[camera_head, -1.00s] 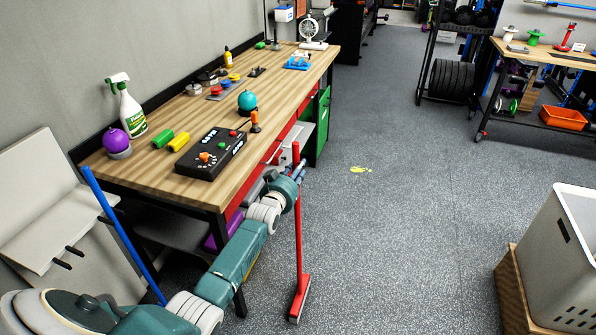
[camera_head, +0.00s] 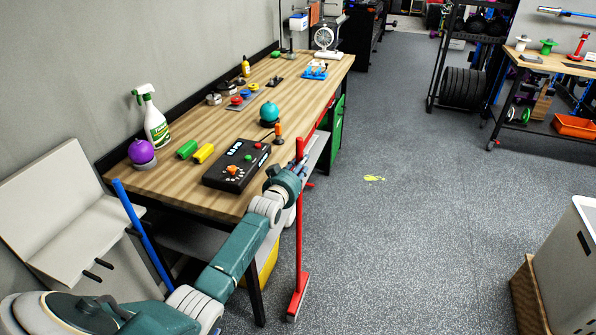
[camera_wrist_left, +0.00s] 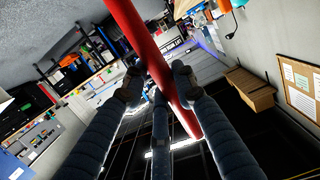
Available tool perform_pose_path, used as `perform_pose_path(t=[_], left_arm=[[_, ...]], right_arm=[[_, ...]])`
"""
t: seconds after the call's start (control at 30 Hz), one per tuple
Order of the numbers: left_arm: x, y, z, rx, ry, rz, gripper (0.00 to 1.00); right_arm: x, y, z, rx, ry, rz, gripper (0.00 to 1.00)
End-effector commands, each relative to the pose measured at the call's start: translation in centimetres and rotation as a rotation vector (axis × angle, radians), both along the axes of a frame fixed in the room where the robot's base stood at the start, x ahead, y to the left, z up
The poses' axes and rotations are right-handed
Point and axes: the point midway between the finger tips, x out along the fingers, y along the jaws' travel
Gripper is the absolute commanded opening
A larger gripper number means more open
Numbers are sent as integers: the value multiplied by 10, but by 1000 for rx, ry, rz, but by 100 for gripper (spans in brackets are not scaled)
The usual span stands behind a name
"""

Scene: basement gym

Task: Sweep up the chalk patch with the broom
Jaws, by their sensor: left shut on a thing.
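The red broom (camera_head: 299,240) stands nearly upright beside the workbench in the head view, its head low near the floor. My left gripper (camera_head: 297,170) is shut on its handle near the upper part. In the left wrist view the red handle (camera_wrist_left: 143,40) runs between the fingers of my left gripper (camera_wrist_left: 158,80). The yellow chalk patch (camera_head: 374,178) lies on the grey floor, ahead and to the right of the broom, apart from it. Whether the bristles touch the floor is not clear. My right gripper is not in view.
The wooden workbench (camera_head: 232,187) stands along the left wall with a spray bottle (camera_head: 156,125) and control box (camera_head: 236,165) on it. A white bin (camera_head: 568,270) stands at lower right. A weight rack (camera_head: 462,85) is at the back. Floor around the patch is clear.

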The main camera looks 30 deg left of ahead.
Motion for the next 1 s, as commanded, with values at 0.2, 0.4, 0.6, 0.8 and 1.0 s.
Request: perform_pose_path(t=[0.2, 0.4, 0.6, 0.8, 1.0], left_arm=[[6, 2, 30, 5, -5, 0, 0], [6, 2, 30, 2, -7, 0, 0], [7, 2, 32, 3, -7, 0, 0], [7, 2, 44, 3, -9, 0, 0], [6, 2, 60, 4, -8, 0, 0]], right_arm=[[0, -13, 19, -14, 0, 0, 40], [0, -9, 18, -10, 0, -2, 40], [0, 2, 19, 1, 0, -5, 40], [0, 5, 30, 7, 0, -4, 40], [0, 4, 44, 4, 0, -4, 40]])
